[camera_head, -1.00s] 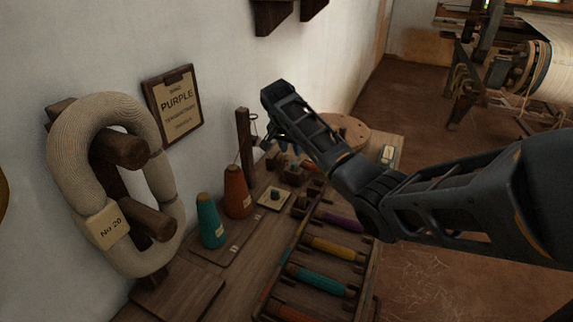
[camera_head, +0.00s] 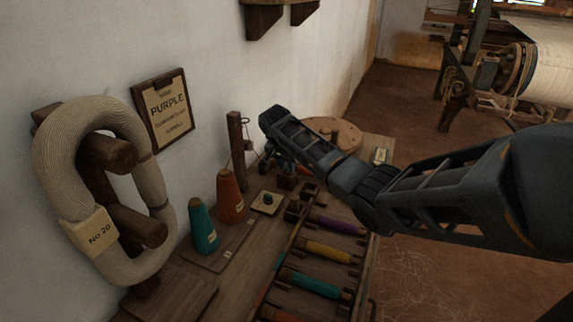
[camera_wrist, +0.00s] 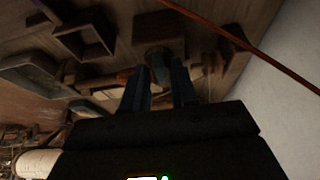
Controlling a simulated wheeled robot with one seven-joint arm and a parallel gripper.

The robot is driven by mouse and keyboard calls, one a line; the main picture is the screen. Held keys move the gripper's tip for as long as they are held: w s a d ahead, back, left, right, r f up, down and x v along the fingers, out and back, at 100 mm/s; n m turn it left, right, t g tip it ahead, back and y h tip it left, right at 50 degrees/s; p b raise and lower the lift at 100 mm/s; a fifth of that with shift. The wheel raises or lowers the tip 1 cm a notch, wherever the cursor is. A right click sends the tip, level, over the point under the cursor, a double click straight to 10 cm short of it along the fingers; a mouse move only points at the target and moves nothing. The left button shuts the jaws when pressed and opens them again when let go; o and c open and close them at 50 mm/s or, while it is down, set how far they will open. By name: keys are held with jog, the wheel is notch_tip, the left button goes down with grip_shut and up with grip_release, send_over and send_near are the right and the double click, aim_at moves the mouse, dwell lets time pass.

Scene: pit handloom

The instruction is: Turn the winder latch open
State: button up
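My gripper (camera_head: 270,166) hangs over the back of the bench, just right of the dark upright post (camera_head: 236,145), fingers pointing down. In the wrist view my two dark fingers (camera_wrist: 161,68) stand a little apart. A small dark greenish round piece (camera_wrist: 157,54) shows at or just beyond their tips; I cannot tell whether they touch it. Small dark wooden winder blocks (camera_head: 288,182) sit beside and below the gripper. The latch itself I cannot pick out clearly; the wrist view is dark and the arm covers part of the winder.
An orange cone (camera_head: 230,198) and a teal cone (camera_head: 204,228) stand left of the gripper. A rack of coloured bobbins (camera_head: 325,250) lies in front. A round wooden disc (camera_head: 334,132) is behind the arm. A thin rod (camera_wrist: 255,50) crosses the wrist view near the wall.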

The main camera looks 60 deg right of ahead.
grip_shut()
jog(key=shift+n+p, duration=0.3)
jog(key=shift+p, duration=0.1)
jog(key=n+t+p, duration=0.1)
jog(key=n+p, duration=0.1)
jog(key=shift+s+r+n+y, duration=0.1)
jog(key=shift+s+n+y, duration=0.05)
jog(key=shift+n+y, duration=0.2)
jog(key=n+t+p, duration=0.1)
jog(key=n, duration=0.1)
jog(key=n+p, duration=0.1)
jog(key=n, duration=0.1)
jog(key=shift+d+n+t+y, duration=0.1)
jog(key=shift+n+t+y, duration=0.25)
jog(key=shift+t, duration=0.05)
jog(key=n+y, duration=0.1)
jog(key=n, duration=0.1)
jog(key=n+t, duration=0.1)
jog(key=n, duration=0.2)
jog(key=shift+s+d+f+y, duration=0.1)
jog(key=shift+d+f+y, duration=0.1)
jog(key=shift+y, duration=0.2)
jog(key=n+b, duration=0.1)
jog(key=n, duration=0.1)
jog(key=n+y+b, duration=0.1)
jog(key=n, duration=0.1)
jog(key=shift+n+y, duration=0.3)
jog(key=shift+r, duration=0.1)
jog(key=shift+n, duration=0.3)
